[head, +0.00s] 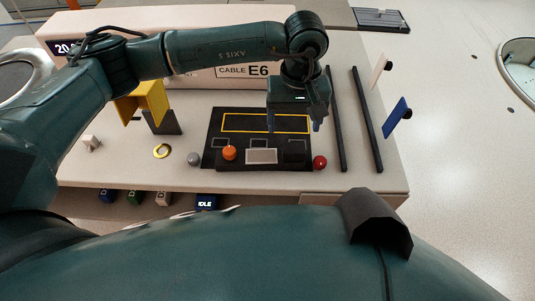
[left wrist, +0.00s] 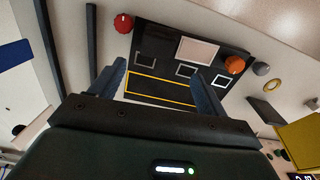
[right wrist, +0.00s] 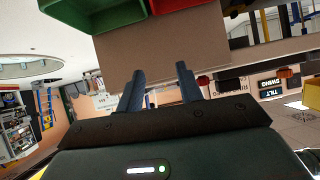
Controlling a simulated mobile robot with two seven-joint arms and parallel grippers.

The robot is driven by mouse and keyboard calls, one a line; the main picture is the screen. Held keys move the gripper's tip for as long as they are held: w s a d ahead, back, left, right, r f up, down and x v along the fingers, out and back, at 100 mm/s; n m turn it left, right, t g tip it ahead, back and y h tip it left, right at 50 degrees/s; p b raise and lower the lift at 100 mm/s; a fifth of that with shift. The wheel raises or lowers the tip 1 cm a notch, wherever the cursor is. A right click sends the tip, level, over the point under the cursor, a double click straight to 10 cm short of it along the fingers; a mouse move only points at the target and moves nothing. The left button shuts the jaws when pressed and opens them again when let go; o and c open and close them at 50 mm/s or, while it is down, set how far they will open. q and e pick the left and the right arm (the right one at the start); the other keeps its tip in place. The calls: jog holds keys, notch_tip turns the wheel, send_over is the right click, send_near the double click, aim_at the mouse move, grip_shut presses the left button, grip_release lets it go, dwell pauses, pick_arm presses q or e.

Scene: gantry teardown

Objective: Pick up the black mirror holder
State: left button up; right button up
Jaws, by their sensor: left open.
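A dark grey-black slanted piece (head: 165,122), possibly the black mirror holder, stands beside a yellow bracket (head: 150,98) on the left of the table. It also shows at the right of the left wrist view (left wrist: 264,110). I cannot tell for sure that it is the holder. My left gripper (head: 296,126) is open and empty, pointing down over the right part of a black board (head: 213,126) with a yellow outline, well right of the dark piece. My right gripper (right wrist: 160,85) shows only in its own wrist view, fingers apart and empty.
An orange knob (head: 229,152), a grey ball (head: 194,159), a red knob (head: 320,162) and a yellow ring (head: 162,151) sit near the board. Two black rails (head: 367,120) lie to the right, with a blue plate (head: 395,117) beyond. A CABLE E6 box (head: 205,76) stands behind.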

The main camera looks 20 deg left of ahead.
aim_at(294, 147)
pick_arm(q)
notch_tip(294, 147, down, 2)
jog(key=f, duration=0.1)
jog(key=f+p, duration=0.1)
jog(key=f, duration=0.2)
jog(key=shift+s+d+f+p, duration=0.3)
jog(key=shift+d+f+p, duration=0.1)
jog(key=shift+f, duration=0.4)
jog(key=c, duration=1.2)
